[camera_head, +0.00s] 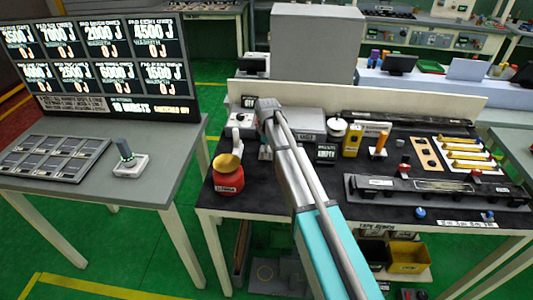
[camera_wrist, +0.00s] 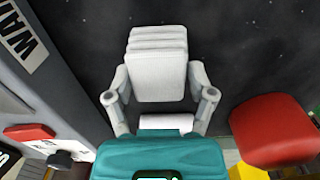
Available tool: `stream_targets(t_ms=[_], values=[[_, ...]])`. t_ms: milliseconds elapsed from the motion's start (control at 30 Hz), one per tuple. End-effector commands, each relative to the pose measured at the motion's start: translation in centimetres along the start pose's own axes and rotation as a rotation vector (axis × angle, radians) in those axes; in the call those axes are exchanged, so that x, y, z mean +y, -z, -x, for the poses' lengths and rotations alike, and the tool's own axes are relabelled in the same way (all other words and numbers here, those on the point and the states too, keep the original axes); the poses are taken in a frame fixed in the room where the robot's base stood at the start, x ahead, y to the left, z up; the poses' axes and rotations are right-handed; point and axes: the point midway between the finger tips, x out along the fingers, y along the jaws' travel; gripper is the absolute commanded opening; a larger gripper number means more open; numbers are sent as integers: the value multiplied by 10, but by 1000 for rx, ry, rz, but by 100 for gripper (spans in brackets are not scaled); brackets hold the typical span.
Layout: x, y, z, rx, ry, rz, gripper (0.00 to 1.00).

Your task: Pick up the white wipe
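The white wipe (camera_wrist: 158,72) is a pale folded block with layered edges at its far end, in the middle of the wrist view. My gripper (camera_wrist: 160,84) has one finger on each side of it. The fingertips lie very close to the wipe's sides, and I cannot tell whether they press on it. A short white piece (camera_wrist: 166,123) shows between the fingers near the teal palm; I cannot tell whether it belongs to the wipe.
The black worktop (camera_head: 285,188) holds a red pot with a yellow funnel (camera_head: 229,173), left of my arm. A red object (camera_wrist: 272,130) is right of my gripper in the wrist view. A grey box edge (camera_wrist: 65,85) is at left. A long grey rail (camera_head: 440,190) is at right.

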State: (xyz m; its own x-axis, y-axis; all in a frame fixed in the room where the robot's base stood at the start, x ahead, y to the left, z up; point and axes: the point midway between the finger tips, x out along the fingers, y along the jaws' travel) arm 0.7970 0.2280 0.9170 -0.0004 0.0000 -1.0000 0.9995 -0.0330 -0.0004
Motion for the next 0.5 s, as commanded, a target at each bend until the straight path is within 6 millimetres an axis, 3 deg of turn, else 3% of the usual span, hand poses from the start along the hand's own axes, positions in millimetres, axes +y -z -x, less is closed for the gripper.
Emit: stream_targets(t_ms=[33, 100, 500], values=[[0, 0, 0, 0, 0, 0, 48], [0, 0, 0, 0, 0, 0, 35], [0, 0, 2, 0, 0, 0, 35]])
